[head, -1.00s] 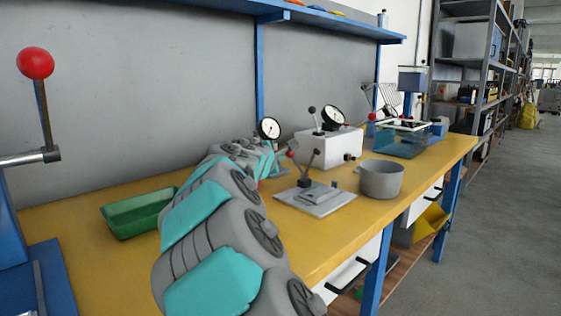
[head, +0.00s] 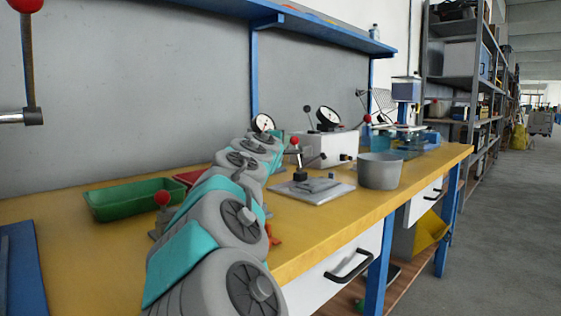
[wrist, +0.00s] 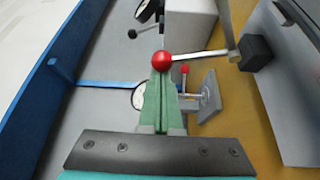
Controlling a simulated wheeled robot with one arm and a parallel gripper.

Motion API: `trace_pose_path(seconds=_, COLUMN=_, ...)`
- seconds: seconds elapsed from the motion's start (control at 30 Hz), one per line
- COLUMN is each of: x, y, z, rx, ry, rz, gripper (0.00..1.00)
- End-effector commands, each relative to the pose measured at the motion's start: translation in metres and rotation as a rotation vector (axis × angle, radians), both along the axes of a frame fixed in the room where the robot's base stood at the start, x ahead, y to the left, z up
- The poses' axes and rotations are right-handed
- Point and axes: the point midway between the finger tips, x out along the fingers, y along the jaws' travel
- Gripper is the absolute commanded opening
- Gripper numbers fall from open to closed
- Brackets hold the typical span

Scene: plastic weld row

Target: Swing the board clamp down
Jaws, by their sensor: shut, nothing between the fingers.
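The board clamp is a grey base plate (head: 312,190) on the bench with a dark pivot block and a lever standing up to a red ball knob (head: 295,140). In the wrist view the red ball (wrist: 162,61) sits at the tips of my gripper (wrist: 161,78), and its metal lever (wrist: 205,54) runs right to a black block (wrist: 255,52). My gripper's green fingers are shut together with nothing between them. The ball appears at or just past the fingertips; I cannot tell whether they touch. In the head view my arm hides most of the gripper.
A grey pot (head: 380,171) stands right of the clamp plate. A white box (head: 325,144) and dial gauges, one here (head: 263,123), stand behind. A green tray (head: 135,199) lies left of my arm.

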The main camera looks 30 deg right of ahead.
Motion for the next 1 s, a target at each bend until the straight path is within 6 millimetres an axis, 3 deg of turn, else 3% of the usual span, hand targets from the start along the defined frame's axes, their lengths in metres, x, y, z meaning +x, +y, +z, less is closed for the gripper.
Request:
trace_pose_path(seconds=0.6, x=-0.033, y=-0.012, z=0.009, rx=0.014, ry=-0.037, rz=-0.001, gripper=0.00)
trace_pose_path(seconds=1.0, x=-0.041, y=-0.014, z=0.007, rx=0.014, ry=-0.037, rz=0.002, gripper=0.00)
